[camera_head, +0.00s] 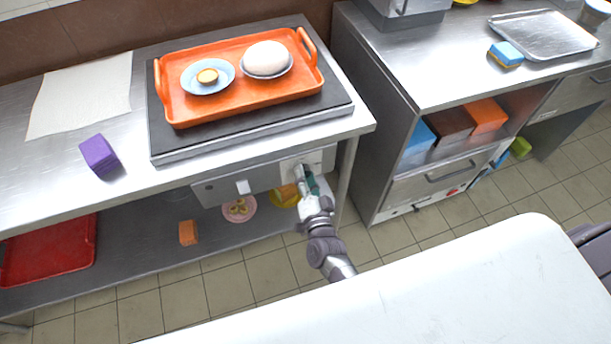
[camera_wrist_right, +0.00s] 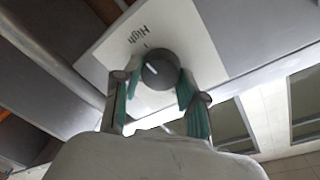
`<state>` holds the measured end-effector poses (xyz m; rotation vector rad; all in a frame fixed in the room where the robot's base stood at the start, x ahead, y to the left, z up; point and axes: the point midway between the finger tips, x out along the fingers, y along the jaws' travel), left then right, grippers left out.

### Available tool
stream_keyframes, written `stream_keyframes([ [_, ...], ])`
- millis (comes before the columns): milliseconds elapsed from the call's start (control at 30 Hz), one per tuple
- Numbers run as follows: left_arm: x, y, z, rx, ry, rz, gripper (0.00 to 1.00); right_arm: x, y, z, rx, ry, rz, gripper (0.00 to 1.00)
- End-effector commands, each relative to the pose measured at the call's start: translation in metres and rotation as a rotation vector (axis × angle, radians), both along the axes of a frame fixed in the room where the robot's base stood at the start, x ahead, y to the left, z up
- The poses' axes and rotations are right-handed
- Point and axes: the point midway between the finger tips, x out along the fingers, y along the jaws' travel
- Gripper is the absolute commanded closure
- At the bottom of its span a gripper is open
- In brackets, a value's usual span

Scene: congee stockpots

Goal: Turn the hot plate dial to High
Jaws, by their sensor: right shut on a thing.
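The dial (camera_wrist_right: 160,69) is a dark round knob with a short white mark. It sits on a white plate (camera_wrist_right: 115,52) printed "High" beside a small tick. The mark faces roughly toward the tick; I cannot tell if they line up exactly. My right gripper (camera_wrist_right: 158,86) has its green fingers closed on either side of the dial. In the head view my right gripper (camera_head: 304,174) reaches the front panel (camera_head: 215,190) below the counter and hides most of the dial. The hot plate (camera_head: 250,132) is a dark slab on the counter. My left gripper is not in view.
An orange tray (camera_head: 245,100) with a blue bowl (camera_head: 222,86) and a bowl with a white round thing (camera_head: 268,58) rests on the hot plate. A purple block (camera_head: 99,156) is at left. A shelf (camera_head: 150,262) runs below. A white surface (camera_head: 440,290) is in front.

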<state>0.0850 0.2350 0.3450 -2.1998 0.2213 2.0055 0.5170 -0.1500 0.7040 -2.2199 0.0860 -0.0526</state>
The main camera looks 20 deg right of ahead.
Motion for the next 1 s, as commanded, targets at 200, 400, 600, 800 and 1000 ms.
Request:
stream_keyframes([
  [200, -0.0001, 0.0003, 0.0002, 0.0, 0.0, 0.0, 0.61, -0.001, 0.0008, -0.0018, 0.059, 0.006, 0.002, 0.93],
  [400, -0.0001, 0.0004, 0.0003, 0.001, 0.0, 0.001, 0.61, -0.001, 0.0008, -0.0018, 0.076, 0.007, 0.002, 0.93],
  [600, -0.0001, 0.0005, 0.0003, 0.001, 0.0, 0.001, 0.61, -0.001, 0.0009, -0.0018, 0.077, 0.008, 0.002, 0.93],
  [800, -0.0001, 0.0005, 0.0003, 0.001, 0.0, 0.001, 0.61, -0.0009, 0.0009, -0.0016, 0.076, 0.007, 0.002, 0.43],
  [1000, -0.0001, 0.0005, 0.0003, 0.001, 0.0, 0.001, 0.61, -0.0005, 0.0004, -0.0007, 0.075, 0.005, 0.001, 0.33],
])
